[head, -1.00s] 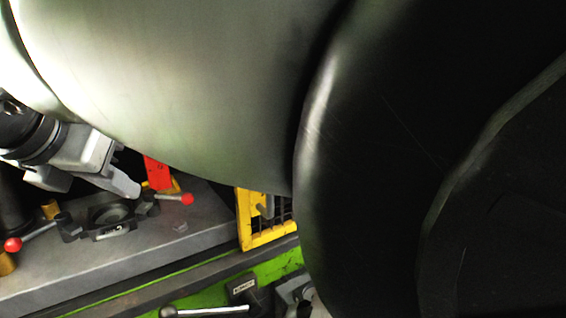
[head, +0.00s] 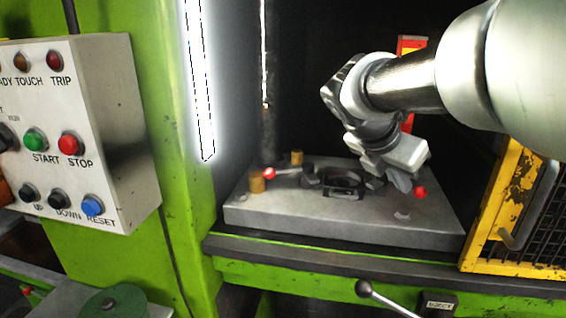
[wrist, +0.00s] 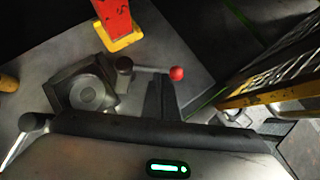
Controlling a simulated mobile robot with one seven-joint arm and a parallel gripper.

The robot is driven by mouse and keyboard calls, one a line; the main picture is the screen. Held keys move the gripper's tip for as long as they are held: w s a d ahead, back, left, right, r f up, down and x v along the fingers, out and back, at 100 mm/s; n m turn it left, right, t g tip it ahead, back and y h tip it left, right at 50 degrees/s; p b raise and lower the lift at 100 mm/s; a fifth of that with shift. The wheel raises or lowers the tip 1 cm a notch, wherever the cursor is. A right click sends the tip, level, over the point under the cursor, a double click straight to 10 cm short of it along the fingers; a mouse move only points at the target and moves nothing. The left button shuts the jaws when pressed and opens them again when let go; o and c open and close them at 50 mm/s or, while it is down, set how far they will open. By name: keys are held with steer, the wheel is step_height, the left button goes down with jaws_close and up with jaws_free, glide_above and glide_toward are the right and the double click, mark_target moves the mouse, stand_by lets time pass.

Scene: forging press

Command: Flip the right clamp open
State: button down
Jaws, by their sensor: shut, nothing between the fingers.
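The right clamp (wrist: 125,66) stands beside the dark die block (wrist: 86,92). Its thin lever points right, away from the die, and ends in a red ball (wrist: 176,73). In the head view the red ball (head: 420,191) shows just right of my gripper (head: 403,184), which hides part of the lever. In the wrist view my gripper (wrist: 161,78) has its dark fingers together and empty, with the tips at the lever near the ball. I cannot tell whether they touch it. The left clamp (head: 309,173) has its red ball (head: 269,173) out to the left.
The die sits on a grey bolster plate (head: 280,218). A red post (wrist: 114,18) with a yellow foot stands behind the right clamp. A yellow mesh guard (head: 490,235) is at the right. Brass posts (head: 257,181) stand at the left. A control box (head: 110,130) hangs far left.

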steer(key=shift+d+r+n+t+y+p, duration=0.2)
steer(key=shift+d+n+p, duration=0.15)
steer(key=shift+p, duration=0.25)
steer(key=shift+d+r+n+t+y+p, duration=0.1)
steer(key=shift+d+n+t+p, duration=0.1)
steer(key=shift+d+n+p, duration=0.3)
steer(key=shift+w+d+f+p, duration=0.1)
steer(key=shift+w+f+p, duration=0.05)
steer(key=shift+f+p, duration=0.2)
